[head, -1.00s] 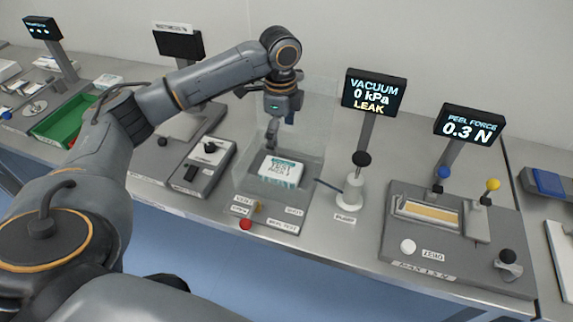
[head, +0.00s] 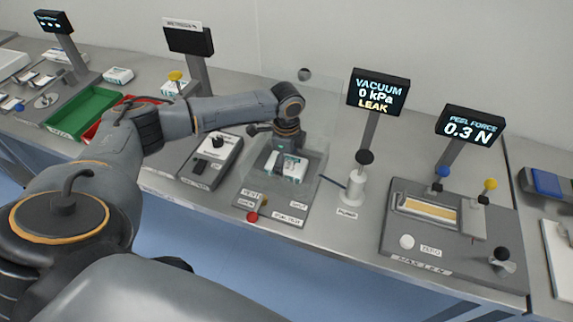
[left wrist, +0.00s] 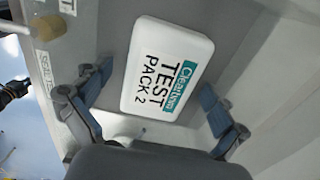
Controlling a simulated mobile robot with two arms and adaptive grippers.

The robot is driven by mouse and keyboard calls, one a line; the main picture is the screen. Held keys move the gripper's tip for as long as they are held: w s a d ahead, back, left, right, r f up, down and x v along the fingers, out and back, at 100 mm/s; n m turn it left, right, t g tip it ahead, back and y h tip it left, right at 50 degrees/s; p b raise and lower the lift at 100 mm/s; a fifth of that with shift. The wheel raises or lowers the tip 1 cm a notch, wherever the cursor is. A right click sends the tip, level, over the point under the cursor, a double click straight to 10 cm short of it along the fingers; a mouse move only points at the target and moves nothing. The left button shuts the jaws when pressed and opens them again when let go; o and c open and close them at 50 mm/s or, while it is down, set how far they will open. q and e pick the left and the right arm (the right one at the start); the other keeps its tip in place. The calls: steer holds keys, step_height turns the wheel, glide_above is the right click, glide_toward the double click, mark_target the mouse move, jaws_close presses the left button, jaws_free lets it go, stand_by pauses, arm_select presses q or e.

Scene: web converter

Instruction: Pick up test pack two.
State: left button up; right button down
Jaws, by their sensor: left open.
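Test pack two (left wrist: 168,68) is a white, rounded block with a teal band and "TEST PACK 2" lettering, lying face up in the left wrist view. In the head view the pack (head: 296,169) lies on the vacuum station, within clear panels, partly covered by my left gripper. My left gripper (head: 284,155) points down just over it. In the left wrist view the open fingers of my left gripper (left wrist: 156,80) stand on both sides of the pack, apart from it. My right gripper is not in view.
The clear chamber panels (head: 314,160) stand close around the gripper. A red knob (head: 252,217) is at the station's front, and a pump (head: 349,190) stands to its right. The display (head: 378,93) reads "VACUUM 0 kPa LEAK". A peel tester (head: 455,240) is farther right.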

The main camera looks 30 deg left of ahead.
arm_select(q)
steer(key=shift+c, duration=1.1)
steer(key=c, duration=1.1)
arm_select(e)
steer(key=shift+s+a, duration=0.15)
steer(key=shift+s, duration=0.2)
arm_select(q)
steer(key=shift+r, duration=0.15)
steer(key=shift+c, duration=0.2)
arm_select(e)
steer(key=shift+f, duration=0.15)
